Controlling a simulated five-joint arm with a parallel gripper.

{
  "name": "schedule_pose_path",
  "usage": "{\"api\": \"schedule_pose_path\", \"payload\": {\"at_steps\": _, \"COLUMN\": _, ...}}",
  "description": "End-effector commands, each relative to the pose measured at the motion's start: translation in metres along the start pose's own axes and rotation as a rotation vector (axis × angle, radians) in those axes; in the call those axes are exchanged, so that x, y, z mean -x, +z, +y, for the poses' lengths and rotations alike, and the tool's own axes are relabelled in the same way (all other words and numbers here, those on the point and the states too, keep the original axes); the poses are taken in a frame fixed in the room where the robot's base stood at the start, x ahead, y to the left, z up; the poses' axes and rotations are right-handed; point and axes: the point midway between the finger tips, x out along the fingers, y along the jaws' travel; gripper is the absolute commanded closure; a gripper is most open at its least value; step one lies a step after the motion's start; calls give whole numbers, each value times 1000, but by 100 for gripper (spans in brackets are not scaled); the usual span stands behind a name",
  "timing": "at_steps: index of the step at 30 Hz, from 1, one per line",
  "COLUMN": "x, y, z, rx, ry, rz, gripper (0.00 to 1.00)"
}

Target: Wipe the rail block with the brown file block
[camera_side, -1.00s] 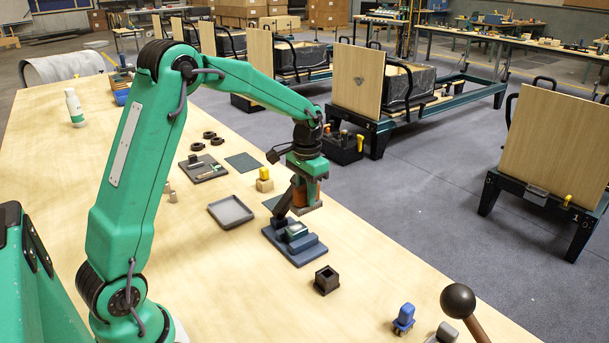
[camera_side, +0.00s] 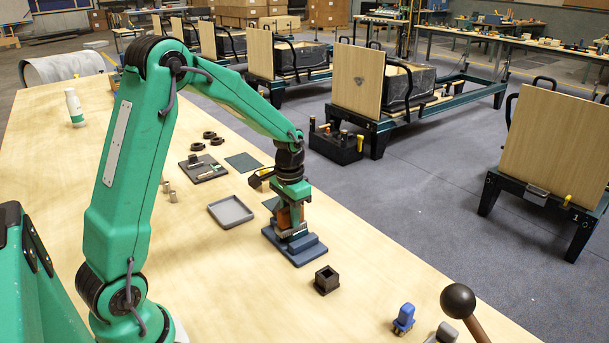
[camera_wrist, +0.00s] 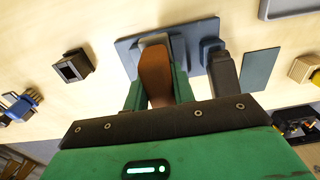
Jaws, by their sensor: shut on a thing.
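The blue-grey rail block (camera_side: 306,249) has a stepped top on a flat base and sits on the bench. In the wrist view its base (camera_wrist: 126,47) shows behind the brown file block (camera_wrist: 155,75). My gripper (camera_side: 290,228) is shut on the brown file block (camera_side: 284,216), which is upright over the rail block. Its lower end is at the rail block's top; I cannot tell whether they touch. My gripper's green fingers flank the brown block in the wrist view (camera_wrist: 158,88). The brown block hides part of the rail block's top.
A dark square holder (camera_side: 327,280) stands to the right of the rail block. A grey tray (camera_side: 230,212) lies to its left. A blue-handled piece (camera_side: 403,318) stands farther right.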

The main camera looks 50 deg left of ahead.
Motion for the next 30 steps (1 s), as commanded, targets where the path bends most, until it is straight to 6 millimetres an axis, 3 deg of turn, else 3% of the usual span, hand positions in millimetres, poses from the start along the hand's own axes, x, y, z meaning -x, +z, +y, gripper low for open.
{"api": "schedule_pose_path", "payload": {"at_steps": 6, "x": 0, "y": 18, "z": 0, "rx": 1, "ry": 1, "rz": -3, "gripper": 96}}
{"api": "schedule_pose_path", "payload": {"at_steps": 30, "x": 2, "y": -52, "z": 0, "rx": 0, "ry": 0, "rz": 1, "gripper": 96}}
